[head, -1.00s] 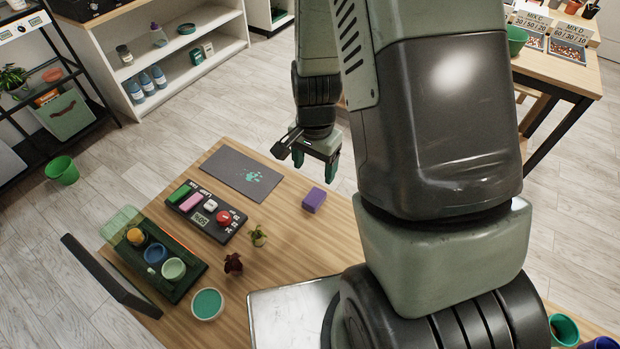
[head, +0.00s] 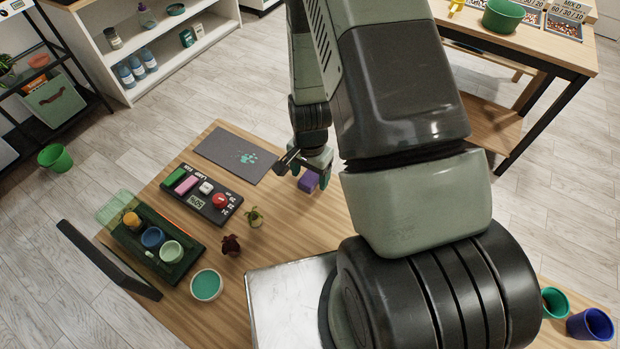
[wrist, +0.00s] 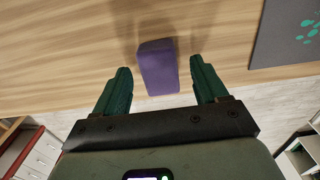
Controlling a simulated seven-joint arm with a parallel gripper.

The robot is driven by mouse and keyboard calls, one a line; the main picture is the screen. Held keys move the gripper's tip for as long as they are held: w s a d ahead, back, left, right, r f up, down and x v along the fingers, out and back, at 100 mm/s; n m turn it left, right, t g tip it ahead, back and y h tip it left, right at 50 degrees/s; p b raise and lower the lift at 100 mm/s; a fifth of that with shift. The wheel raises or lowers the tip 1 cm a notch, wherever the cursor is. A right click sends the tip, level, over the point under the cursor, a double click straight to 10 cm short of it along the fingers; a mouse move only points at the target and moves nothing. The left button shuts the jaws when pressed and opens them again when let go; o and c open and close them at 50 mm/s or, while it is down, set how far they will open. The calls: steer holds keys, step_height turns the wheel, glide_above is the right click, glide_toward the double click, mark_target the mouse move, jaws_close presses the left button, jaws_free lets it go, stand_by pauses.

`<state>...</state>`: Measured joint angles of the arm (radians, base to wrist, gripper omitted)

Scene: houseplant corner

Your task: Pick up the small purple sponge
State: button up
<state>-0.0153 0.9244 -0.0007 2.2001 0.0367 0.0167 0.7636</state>
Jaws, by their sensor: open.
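The small purple sponge (head: 309,181) is a block on the wooden table, near its far right edge. In the wrist view the sponge (wrist: 158,67) lies between and just beyond the two green fingertips. My gripper (head: 312,166) is open and right above the sponge in the head view, hiding part of it. In the wrist view my gripper (wrist: 160,85) shows a gap on each side of the sponge, and neither finger visibly touches it.
A dark mat (head: 238,157) lies left of the gripper. The table around the sponge is clear.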

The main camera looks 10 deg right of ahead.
mark_target(310, 177)
steer(key=c, duration=1.1)
steer(key=shift+r, duration=0.1)
step_height(310, 177, up, 10)
steer(key=shift+f, duration=0.1)
